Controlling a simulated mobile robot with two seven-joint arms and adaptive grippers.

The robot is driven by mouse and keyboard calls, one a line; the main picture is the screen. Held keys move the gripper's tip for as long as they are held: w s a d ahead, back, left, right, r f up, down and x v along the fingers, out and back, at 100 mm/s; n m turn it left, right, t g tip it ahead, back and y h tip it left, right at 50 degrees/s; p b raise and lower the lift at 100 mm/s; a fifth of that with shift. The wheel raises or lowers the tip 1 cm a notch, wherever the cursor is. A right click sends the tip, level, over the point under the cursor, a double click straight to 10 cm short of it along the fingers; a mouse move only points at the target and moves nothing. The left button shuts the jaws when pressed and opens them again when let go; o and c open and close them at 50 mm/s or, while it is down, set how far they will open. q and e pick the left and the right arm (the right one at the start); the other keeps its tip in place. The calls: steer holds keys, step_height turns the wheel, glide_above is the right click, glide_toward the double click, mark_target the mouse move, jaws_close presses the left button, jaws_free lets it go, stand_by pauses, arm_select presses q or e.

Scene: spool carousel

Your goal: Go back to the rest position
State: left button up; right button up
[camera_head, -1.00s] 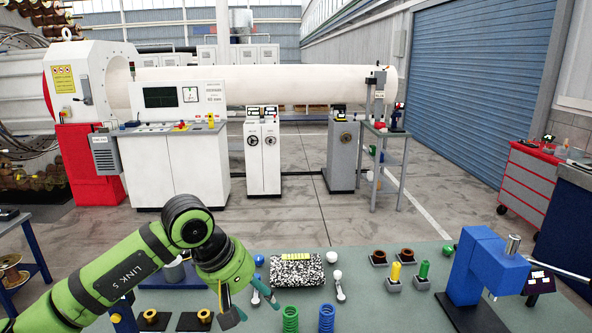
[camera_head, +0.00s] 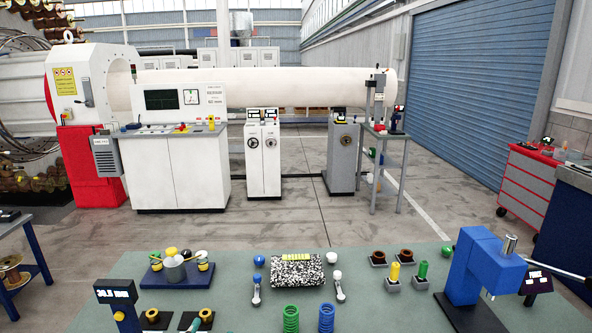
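Neither of my grippers is in the head view, and no part of my arms shows. I cannot tell whether my grippers are open or shut.
A speckled block (camera_head: 297,271) lies mid-table, with green (camera_head: 291,318) and blue (camera_head: 327,318) coils in front. A blue press (camera_head: 482,265) stands at the right. A small display (camera_head: 115,293) stands front left. Open floor (camera_head: 290,218) lies beyond the table.

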arm_select(q)
steer(key=s+a+f+n+g, duration=0.2)
steer(key=s+f+n+g, duration=0.35)
steer(key=s+f, duration=0.55)
steer(key=s+a+f+n+g, duration=0.1)
steer(key=s+f+n+g, duration=0.3)
steer(key=s+f+g, duration=0.65)
steer(key=s+f+t+b, duration=0.3)
steer(key=f+b, duration=0.7)
steer(key=f, duration=1.8)
steer(key=s+a+f+g+b, duration=0.1)
steer(key=s+f+b, duration=0.4)
steer(key=f, duration=0.8)
steer(key=s+a+f+m+b, duration=0.1)
steer(key=s+f+b, duration=0.4)
steer(key=s+f, duration=0.6)
step_height(320, 180, down, 2)
steer(key=shift+s+a+f+g, duration=0.15)
steer(key=shift+s+a+g, duration=0.1)
steer(key=shift+a+g, duration=0.2)
